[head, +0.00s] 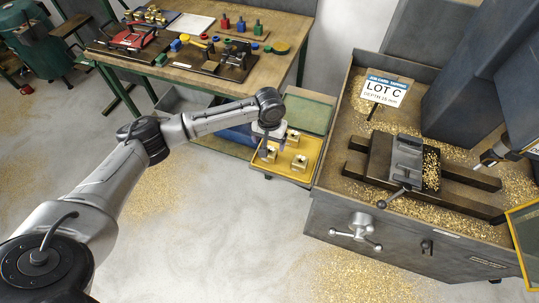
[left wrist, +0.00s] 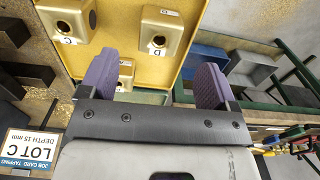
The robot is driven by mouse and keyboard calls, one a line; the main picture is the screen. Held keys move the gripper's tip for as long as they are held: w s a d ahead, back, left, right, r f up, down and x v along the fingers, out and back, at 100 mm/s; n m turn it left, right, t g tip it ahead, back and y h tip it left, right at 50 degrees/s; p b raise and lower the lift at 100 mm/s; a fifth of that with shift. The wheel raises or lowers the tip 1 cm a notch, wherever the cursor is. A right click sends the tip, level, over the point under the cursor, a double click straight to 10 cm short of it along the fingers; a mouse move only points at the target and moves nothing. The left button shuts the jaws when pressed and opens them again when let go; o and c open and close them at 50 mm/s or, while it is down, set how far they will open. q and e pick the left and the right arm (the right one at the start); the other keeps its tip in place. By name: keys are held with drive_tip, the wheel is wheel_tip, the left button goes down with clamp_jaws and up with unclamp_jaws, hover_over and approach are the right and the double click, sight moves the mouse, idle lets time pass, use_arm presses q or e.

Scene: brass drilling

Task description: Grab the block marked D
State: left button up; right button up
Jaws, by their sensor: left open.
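A yellow tray (head: 313,150) holds three brass blocks, each with a dark hole on top. The block whose label reads like D (left wrist: 161,28) lies near the middle top of the left wrist view; in the head view it appears to be the left block (head: 270,155). A block labelled like C (left wrist: 66,18) is left of it. The third block (left wrist: 127,70) is partly behind a finger, its label unclear. My right gripper is out of view.
The drilling bench (head: 335,212) stands right of the tray, with a vise (head: 405,160), a LOT C card (head: 386,90) and brass chips. A wooden worktable (head: 285,25) with fixtures and coloured parts is behind. A green tray (head: 310,112) borders the yellow one.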

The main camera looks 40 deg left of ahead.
sight(270, 151)
use_arm(q)
drive_tip(key=shift+f+b, duration=0.55)
drive_tip(key=shift+f, duration=2.85)
drive_tip(key=shift+c, duration=0.5)
drive_tip(key=shift+r, duration=0.1)
drive_tip(key=c, duration=1.3)
